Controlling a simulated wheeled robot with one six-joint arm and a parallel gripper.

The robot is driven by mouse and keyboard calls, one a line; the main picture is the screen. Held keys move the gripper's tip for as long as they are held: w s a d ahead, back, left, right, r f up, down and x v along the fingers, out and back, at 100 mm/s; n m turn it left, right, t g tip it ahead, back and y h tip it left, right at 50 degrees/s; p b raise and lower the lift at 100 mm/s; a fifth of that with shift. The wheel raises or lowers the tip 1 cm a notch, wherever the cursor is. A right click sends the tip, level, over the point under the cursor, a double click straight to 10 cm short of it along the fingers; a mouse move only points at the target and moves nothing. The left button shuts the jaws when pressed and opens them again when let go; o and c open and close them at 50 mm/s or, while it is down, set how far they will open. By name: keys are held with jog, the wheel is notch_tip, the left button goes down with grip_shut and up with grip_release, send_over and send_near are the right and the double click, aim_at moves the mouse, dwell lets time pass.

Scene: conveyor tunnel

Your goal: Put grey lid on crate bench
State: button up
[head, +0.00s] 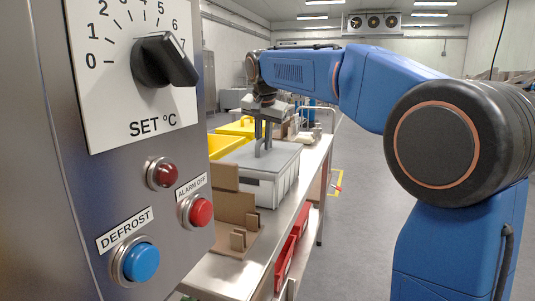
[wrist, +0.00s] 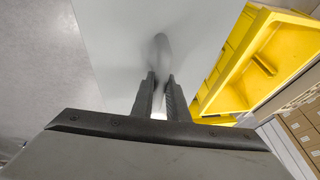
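The grey lid (head: 259,158) lies flat over the white crate (head: 254,190) on the bench in the head view. Whether it is fully seated or slightly above the rim is hard to tell. In the wrist view the lid (wrist: 115,40) fills the middle, with its upright handle (wrist: 161,48) blurred. My gripper (head: 262,148) is above the lid, fingers pointing down. In the wrist view my gripper (wrist: 161,78) has its fingers close together on both sides of the handle, apparently shut on it.
A yellow crate (head: 226,146) stands behind the white one and shows at right in the wrist view (wrist: 235,75). Brown cardboard pieces (head: 234,208) lie on the bench (head: 222,278) in front. Red bins (head: 285,262) are below. A steel control panel (head: 110,180) blocks the left. Floor (head: 350,225) is clear at right.

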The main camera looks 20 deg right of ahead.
jog(key=shift+r, duration=0.2)
grip_shut()
jog(key=shift+r, duration=1.2)
jog(key=shift+r, duration=0.15)
jog(key=shift+r, duration=0.7)
jog(key=shift+f, duration=2)
jog(key=shift+r, duration=0.15)
